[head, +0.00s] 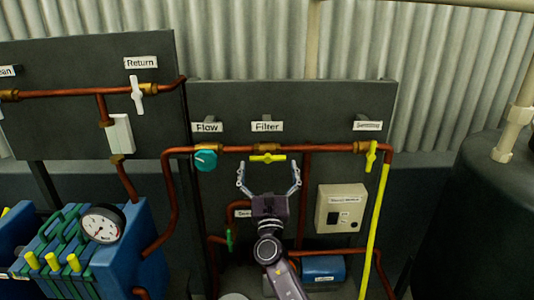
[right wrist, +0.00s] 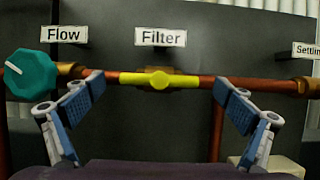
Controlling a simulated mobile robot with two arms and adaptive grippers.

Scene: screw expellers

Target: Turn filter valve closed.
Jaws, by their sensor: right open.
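The filter valve has a yellow handle (head: 267,158) lying horizontally, in line with the copper pipe, below the "Filter" label (head: 267,126). In the right wrist view the yellow handle (right wrist: 158,80) is near the middle, with its round hub at the centre. My right gripper (head: 269,179) is just below the handle in the head view, pointing up at it. Its fingers (right wrist: 160,97) are spread wide, one to each side of the handle, with nothing between them gripped. My left gripper is not in view.
A teal flow knob (head: 205,160) sits left of the filter valve. A yellow settling valve handle (head: 371,156) stands vertically at the right. A beige switch box (head: 341,208) is right of my gripper. A pressure gauge (head: 103,223) and blue filter press (head: 60,262) are at lower left.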

